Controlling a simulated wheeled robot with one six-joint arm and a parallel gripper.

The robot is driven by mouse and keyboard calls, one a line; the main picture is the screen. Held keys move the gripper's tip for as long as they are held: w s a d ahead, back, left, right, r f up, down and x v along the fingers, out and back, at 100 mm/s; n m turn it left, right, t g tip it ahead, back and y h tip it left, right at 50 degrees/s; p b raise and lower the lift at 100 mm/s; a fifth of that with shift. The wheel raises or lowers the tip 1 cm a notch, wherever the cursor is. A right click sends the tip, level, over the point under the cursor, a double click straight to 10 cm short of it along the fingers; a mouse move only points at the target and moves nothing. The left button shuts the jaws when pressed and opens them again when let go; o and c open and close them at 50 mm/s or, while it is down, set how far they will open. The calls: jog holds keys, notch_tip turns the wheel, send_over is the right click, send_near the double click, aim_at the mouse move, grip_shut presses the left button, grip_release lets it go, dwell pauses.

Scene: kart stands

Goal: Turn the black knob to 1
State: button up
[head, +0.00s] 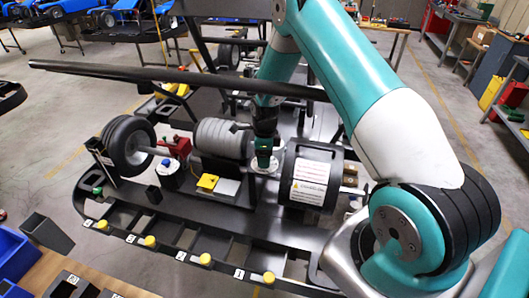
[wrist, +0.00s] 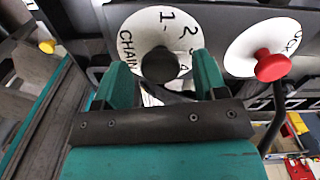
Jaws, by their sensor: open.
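The black knob (wrist: 160,65) sits on a round white dial (wrist: 127,26) in the wrist view. The dial is marked CHAIN, with 1 and 2 at the top and further numbers down its right side. No pointer on the knob can be made out. My gripper (wrist: 160,58) is open, with one teal finger on each side of the knob; I cannot tell whether they touch it. In the head view my gripper (head: 264,152) points down over the kart stand, and it hides the knob there.
A red knob (wrist: 272,66) on another white dial stands right of the black one. In the head view, a black drum with a warning label (head: 310,182) is close right of my gripper, a grey ribbed engine (head: 222,138) close left. A long black bar (head: 150,74) crosses behind.

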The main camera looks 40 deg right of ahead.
jog(key=shift+c, duration=0.4)
jog(key=c, duration=0.8)
jog(key=shift+c, duration=0.2)
jog(key=shift+f+n+b, duration=0.1)
jog(key=shift+n+b, duration=0.2)
jog(key=shift+b, duration=0.15)
jog(key=n+b, duration=0.2)
jog(key=shift+f+n, duration=0.15)
jog(key=shift+n, duration=0.25)
jog(key=n+b, duration=0.3)
jog(key=n, duration=0.1)
jog(key=shift+b, duration=0.3)
jog(key=n+b, duration=0.2)
jog(key=n, duration=0.3)
jog(key=shift+n+b, duration=0.75)
jog(key=shift+n, duration=0.85)
